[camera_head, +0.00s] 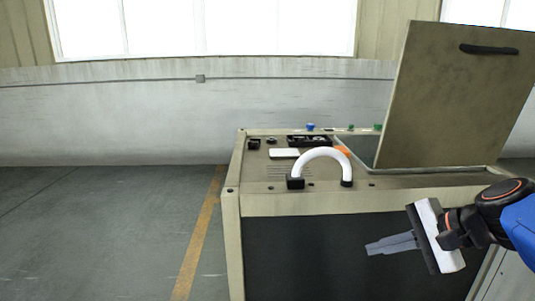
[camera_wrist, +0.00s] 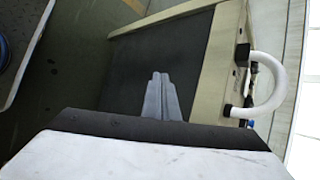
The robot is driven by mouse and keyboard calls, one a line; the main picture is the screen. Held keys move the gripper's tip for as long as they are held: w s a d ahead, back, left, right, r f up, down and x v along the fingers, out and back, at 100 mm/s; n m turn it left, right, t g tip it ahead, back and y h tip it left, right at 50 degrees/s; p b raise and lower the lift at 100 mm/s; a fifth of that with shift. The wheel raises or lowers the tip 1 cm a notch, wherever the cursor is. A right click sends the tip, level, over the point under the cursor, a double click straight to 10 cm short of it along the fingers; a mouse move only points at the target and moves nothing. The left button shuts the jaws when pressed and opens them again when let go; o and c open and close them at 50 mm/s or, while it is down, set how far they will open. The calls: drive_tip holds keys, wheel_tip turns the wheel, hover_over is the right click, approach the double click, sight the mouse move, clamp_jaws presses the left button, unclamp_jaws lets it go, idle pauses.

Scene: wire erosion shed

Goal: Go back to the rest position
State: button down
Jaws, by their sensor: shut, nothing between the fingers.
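My gripper (camera_head: 392,244) is at the right of the head view, in front of the dark front panel of the machine (camera_head: 300,203). Its grey fingers point left and lie together, with nothing between them. In the wrist view my gripper (camera_wrist: 162,97) shows its two fingers side by side and closed. The white and black gripper body fills the bottom of that view. My gripper appears apart from the machine, though the exact gap is hard to tell.
A white curved handle (camera_head: 321,155) stands on the machine top, and also shows in the wrist view (camera_wrist: 274,85). A tilted lid (camera_head: 450,100) stands open at the right. Floor (camera_head: 100,230) left of the machine, past a yellow line (camera_head: 199,240), is clear.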

drive_tip(key=s+d+f+n+g+h, duration=0.1)
drive_tip(key=s+d+f+n+h, duration=0.3)
drive_tip(key=n, duration=0.9)
drive_tip(key=s+f+h, duration=0.3)
drive_tip(key=s+f, duration=0.1)
drive_tip(key=s, duration=0.1)
drive_tip(key=shift+d+f+g, duration=0.2)
drive_tip(key=shift+f+g, duration=0.15)
drive_tip(key=shift+g, duration=0.05)
drive_tip(key=shift+s, duration=0.1)
idle(1.0)
